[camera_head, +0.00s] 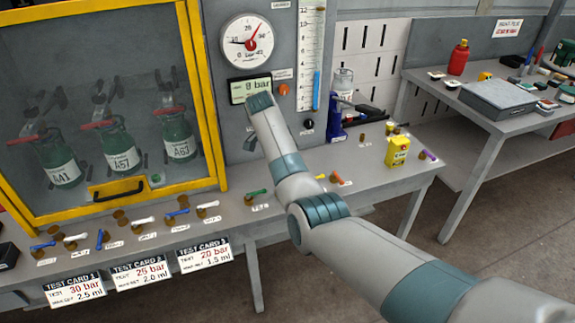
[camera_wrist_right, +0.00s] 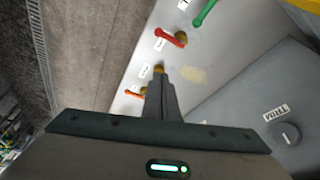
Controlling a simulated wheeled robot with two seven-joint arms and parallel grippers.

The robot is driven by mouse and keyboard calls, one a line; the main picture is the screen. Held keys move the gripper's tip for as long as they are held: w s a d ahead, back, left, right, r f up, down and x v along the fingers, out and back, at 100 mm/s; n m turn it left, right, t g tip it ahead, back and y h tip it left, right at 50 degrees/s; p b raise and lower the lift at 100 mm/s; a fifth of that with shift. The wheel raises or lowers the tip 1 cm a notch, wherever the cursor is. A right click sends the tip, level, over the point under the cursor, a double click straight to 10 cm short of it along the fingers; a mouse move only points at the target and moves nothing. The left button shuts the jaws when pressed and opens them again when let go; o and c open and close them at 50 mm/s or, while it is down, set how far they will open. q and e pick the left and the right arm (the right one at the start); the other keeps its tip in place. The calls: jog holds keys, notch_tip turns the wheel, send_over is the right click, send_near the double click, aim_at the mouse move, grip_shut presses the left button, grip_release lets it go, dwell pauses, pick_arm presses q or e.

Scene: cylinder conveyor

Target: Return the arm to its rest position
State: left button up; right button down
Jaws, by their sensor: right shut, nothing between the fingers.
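My right arm (camera_head: 365,250) enters from the lower right in the head view and reaches up to the grey panel, below the gauge. Its hand is mostly hidden behind my forearm. In the wrist view my right gripper (camera_wrist_right: 160,76) is shut and empty, its fingers together. The fingertips show in front of the bench top (camera_wrist_right: 205,62), near a small brass fitting; I cannot tell whether they touch it. My left gripper is not in view.
A round gauge (camera_head: 247,42) and a display reading 0 bar (camera_head: 262,80) are on the panel. The yellow-framed cabinet (camera_head: 207,90) holding green cylinders stands left. A blue pump (camera_head: 336,122) and a yellow container (camera_head: 397,151) stand right. Small valves line the bench.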

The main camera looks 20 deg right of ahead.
jog(key=s+d+f+n+t+y, duration=0.1)
jog(key=s+d+f+n, duration=0.15)
jog(key=s+f, duration=0.8)
jog(key=s+d+f+n, duration=0.2)
jog(key=s+f+n, duration=0.2)
jog(key=s+f, duration=0.7)
jog(key=s+a+r+n+y, duration=0.1)
jog(key=s+r+n, duration=0.15)
jog(key=s, duration=0.85)
jog(key=s+a+r+n+t+y, duration=0.1)
jog(key=s+a+n, duration=0.15)
jog(key=s, duration=0.85)
jog(key=s+r+n+y, duration=0.1)
jog(key=s+n, duration=0.3)
jog(key=s, duration=0.7)
notch_tip(320, 180, down, 30)
jog(key=s+g, duration=0.1)
jog(key=s, duration=0.1)
jog(key=s+d+f+g, duration=0.1)
jog(key=s+d+f, duration=0.1)
jog(key=s+f, duration=1.3)
jog(key=shift+s+d+f+g, duration=0.3)
jog(key=shift+s+f, duration=0.05)
jog(key=shift+s, duration=0.9)
